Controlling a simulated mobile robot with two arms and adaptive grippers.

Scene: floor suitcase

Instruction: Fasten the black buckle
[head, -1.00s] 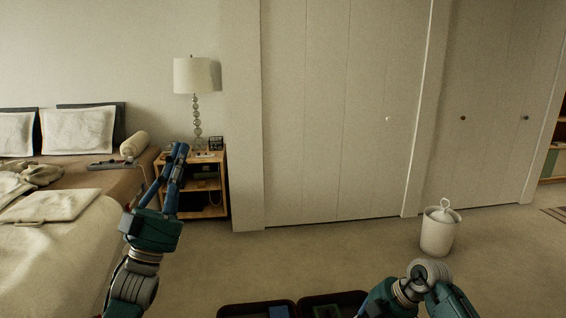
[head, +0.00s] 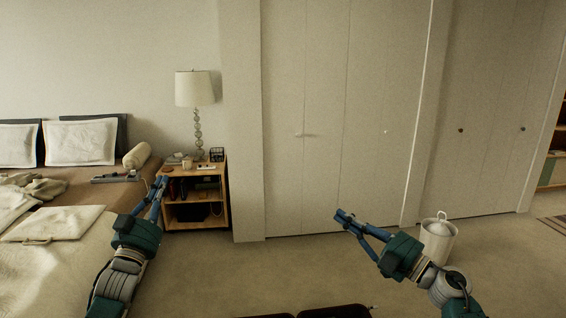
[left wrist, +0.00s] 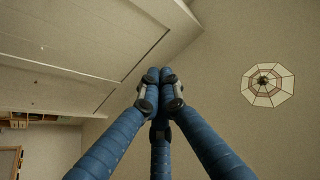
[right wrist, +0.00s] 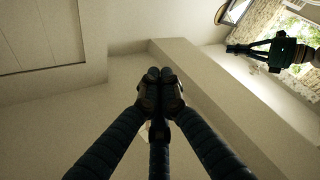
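The black buckle cannot be made out in any view. Only the dark rim of the open suitcase (head: 335,312) shows at the bottom edge of the head view; its inside is out of frame. My left gripper (head: 162,180) is raised in front of the nightstand, fingers pointing up. Its fingertips meet with nothing between them in the left wrist view (left wrist: 160,75). My right gripper (head: 341,216) is raised above and beyond the suitcase rim, fingers pointing up and left. Its fingertips also meet, empty, in the right wrist view (right wrist: 160,76).
A bed (head: 60,260) stands at the left, beside a wooden nightstand (head: 225,200) with a lamp (head: 193,88). A white bin (head: 438,245) stands behind my right arm. Closet doors (head: 340,120) line the back. The carpet (head: 290,270) between the arms is clear.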

